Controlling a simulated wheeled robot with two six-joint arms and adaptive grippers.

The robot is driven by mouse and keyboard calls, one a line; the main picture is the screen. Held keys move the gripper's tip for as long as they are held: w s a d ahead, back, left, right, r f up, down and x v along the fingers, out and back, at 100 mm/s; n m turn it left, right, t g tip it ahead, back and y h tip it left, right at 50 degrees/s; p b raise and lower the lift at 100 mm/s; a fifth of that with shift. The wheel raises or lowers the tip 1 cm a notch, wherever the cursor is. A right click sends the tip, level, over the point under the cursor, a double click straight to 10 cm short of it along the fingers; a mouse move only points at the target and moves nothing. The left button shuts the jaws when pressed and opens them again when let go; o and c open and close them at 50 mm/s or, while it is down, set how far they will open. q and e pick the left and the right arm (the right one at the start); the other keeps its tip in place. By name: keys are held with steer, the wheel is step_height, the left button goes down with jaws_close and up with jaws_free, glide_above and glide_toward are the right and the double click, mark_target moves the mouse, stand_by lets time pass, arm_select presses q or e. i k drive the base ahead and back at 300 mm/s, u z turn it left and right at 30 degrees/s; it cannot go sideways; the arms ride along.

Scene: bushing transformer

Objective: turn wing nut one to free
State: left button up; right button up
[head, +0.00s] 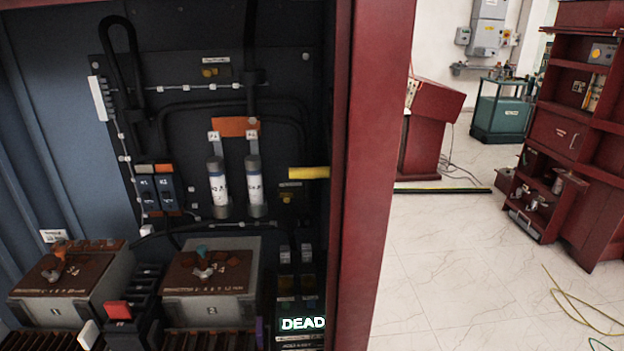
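Inside the open cabinet, a grey box with a rusty brown top (62,283) stands at the lower left, with "1" on its front. A small copper-brown fitting that looks like a wing nut (57,260) stands up on that top. A second similar box (212,283) to its right is marked "2" and bears a grey fitting with a teal tip (204,262). The exact shape of both fittings is too small to tell. Neither of my grippers is in view.
A red cabinet post (370,170) edges the opening on the right. A black block with a red switch (118,310) stands between the boxes. Two white cylinders and black cables are on the back panel. A lit "DEAD" display (302,323) is low right. Open floor (450,250) lies outside.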

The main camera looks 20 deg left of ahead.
mark_target(52, 278)
steer(key=u, duration=2.35)
steer(key=k, duration=0.95)
steer(key=u, duration=1)
steer(key=i, duration=1.4)
steer(key=z, duration=0.75)
steer(key=i, duration=0.8)
steer(key=z, duration=0.75)
